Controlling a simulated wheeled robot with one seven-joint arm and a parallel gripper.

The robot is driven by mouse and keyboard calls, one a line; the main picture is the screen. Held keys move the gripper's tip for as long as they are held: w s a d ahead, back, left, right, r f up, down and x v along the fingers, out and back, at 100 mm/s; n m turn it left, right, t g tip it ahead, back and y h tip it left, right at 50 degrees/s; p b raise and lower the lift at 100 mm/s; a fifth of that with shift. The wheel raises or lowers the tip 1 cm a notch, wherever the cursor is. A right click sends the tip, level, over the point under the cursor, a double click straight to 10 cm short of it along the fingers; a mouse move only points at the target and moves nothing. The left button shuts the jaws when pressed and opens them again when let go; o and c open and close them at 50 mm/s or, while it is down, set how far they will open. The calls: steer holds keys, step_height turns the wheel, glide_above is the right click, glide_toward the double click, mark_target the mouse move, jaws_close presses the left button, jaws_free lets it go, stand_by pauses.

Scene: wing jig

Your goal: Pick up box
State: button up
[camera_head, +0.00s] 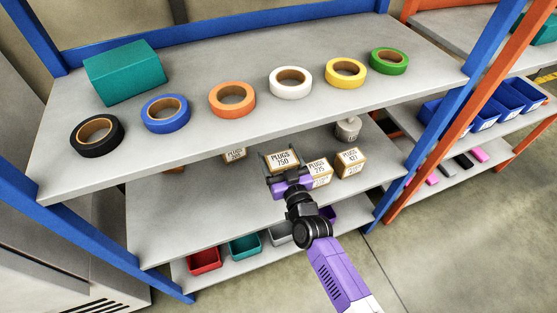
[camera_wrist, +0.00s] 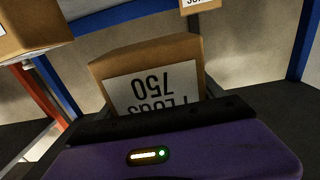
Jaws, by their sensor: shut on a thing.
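A small cardboard box labelled "PLUGS 750" (camera_head: 281,160) is at my gripper (camera_head: 290,180), over the middle shelf in the head view. My gripper is shut on this box. In the wrist view the same box (camera_wrist: 150,75) stands just beyond the purple gripper body, its label upside down. The fingertips are largely hidden there. I cannot tell whether the box is clear of the shelf.
Boxes labelled "PLUGS 215" (camera_head: 319,172) and "PLUGS 127" (camera_head: 350,162) stand close on the right, another box (camera_head: 234,154) on the left. A grey roundish object (camera_head: 347,129) is behind. The upper shelf (camera_head: 215,132) with tape rolls overhangs; a blue post (camera_head: 424,130) stands right.

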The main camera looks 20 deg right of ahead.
step_height(320, 180, up, 10)
steer(key=p, duration=0.7)
steer(key=shift+d+r, duration=0.1)
steer(key=shift+r, duration=0.05)
steer(key=shift+d+r+h, duration=0.3)
steer(key=shift+d+r, duration=0.1)
steer(key=shift+r, duration=0.05)
steer(key=shift+s+d+m, duration=0.3)
steer(key=shift+s+d, duration=0.05)
steer(key=shift+d, duration=0.05)
steer(key=shift+s+d+h, duration=0.15)
steer(key=shift+s+h, duration=0.15)
steer(key=s+f+y, duration=0.1)
steer(key=s+f, duration=0.3)
steer(key=s, duration=0.4)
steer(key=s+a+f+n, duration=0.1)
steer(key=s+f, duration=0.4)
steer(key=s, duration=0.4)
steer(key=shift+s+a+y, duration=0.2)
steer(key=shift+y, duration=0.2)
